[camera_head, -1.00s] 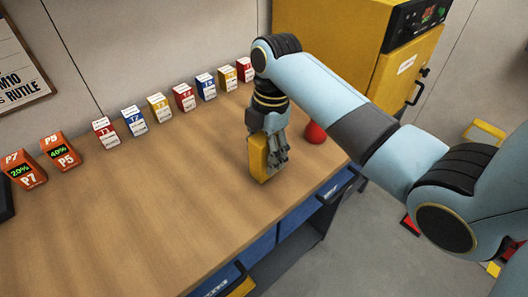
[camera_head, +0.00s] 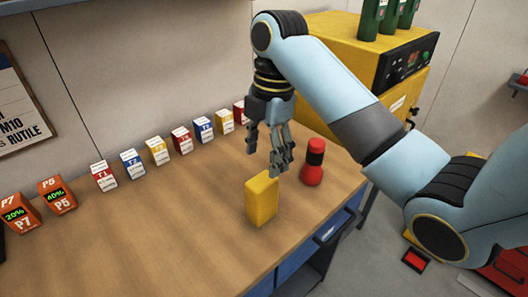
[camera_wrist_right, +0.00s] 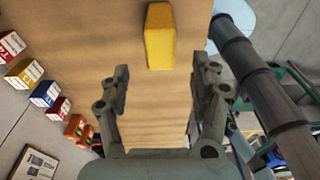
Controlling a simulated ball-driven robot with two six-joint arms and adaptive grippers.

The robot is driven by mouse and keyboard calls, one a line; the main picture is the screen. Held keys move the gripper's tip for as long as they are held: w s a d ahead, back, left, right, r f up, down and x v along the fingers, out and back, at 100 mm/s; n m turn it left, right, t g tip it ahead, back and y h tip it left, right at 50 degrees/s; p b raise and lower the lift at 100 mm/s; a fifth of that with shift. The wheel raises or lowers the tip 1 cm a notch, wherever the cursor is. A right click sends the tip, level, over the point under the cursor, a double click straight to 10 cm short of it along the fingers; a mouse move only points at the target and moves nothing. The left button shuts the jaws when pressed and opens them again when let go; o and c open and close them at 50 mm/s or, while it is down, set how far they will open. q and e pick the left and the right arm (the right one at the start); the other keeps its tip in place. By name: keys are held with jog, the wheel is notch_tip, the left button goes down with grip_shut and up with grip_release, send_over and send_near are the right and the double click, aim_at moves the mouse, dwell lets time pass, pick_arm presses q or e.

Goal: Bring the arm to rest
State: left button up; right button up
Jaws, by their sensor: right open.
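My right gripper (camera_head: 268,148) is open and empty above the wooden workbench. It is apart from the yellow block (camera_head: 262,200), which stands upright on the bench below it and slightly nearer the front. In the right wrist view, the open fingers of the right gripper (camera_wrist_right: 160,92) have bare bench between them, and the yellow block (camera_wrist_right: 160,38) lies beyond their tips. My left gripper is in neither view.
The workbench (camera_head: 170,225) is clear at its middle. A red bottle (camera_head: 313,165) stands right of the gripper. Small labelled boxes (camera_head: 157,151) line the back, with orange P7 and P5 units (camera_head: 58,195) at left. A yellow cabinet (camera_head: 345,50) stands behind.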

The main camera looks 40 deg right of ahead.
jog(key=s+f+m+t+h, duration=0.15)
jog(key=s+m+t, duration=0.25)
jog(key=s+m, duration=1.45)
jog(key=s+d+f+g+b, duration=0.15)
jog(key=f+b, duration=0.45)
jog(key=f, duration=1.4)
jog(key=s+d+f+b, duration=0.15)
jog(key=f+b, duration=0.55)
jog(key=f, duration=1.4)
jog(key=s+f+g+b, duration=0.1)
jog(key=s+f+b, duration=0.7)
jog(key=s+f, duration=1)
notch_tip(320, 180, down, 4)
jog(key=shift+h, duration=0.35)
jog(key=shift+g, duration=0.25)
